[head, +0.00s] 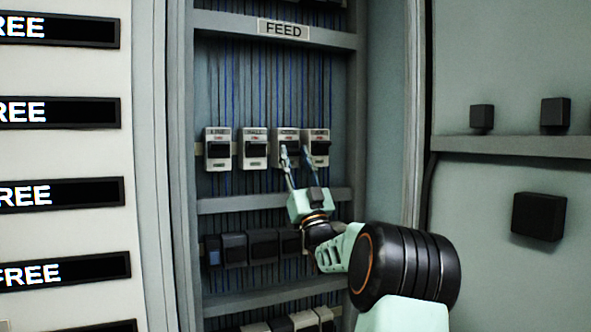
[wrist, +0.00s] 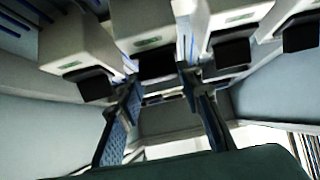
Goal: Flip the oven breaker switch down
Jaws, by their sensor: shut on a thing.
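Four white breakers with black switches stand in a row under the FEED sign (head: 283,29) in the head view. Their small labels are too blurred to read surely, so I cannot tell which is the oven breaker. My gripper (head: 295,151) is at the third breaker (head: 288,134) from the left, its fingers on either side of that breaker's black switch (head: 291,149). In the wrist view, my gripper (wrist: 157,74) has its two fingers around a dark switch (wrist: 154,65) under a white housing. The fingers partly hide the switch, and its exact position is hard to tell.
The first breaker (head: 218,148) and second breaker (head: 255,147) are to the left, and the fourth breaker (head: 317,147) is close at right. A shelf edge (head: 230,203) and a row of dark blocks (head: 234,250) lie below. The cabinet's side wall (head: 385,140) is at right.

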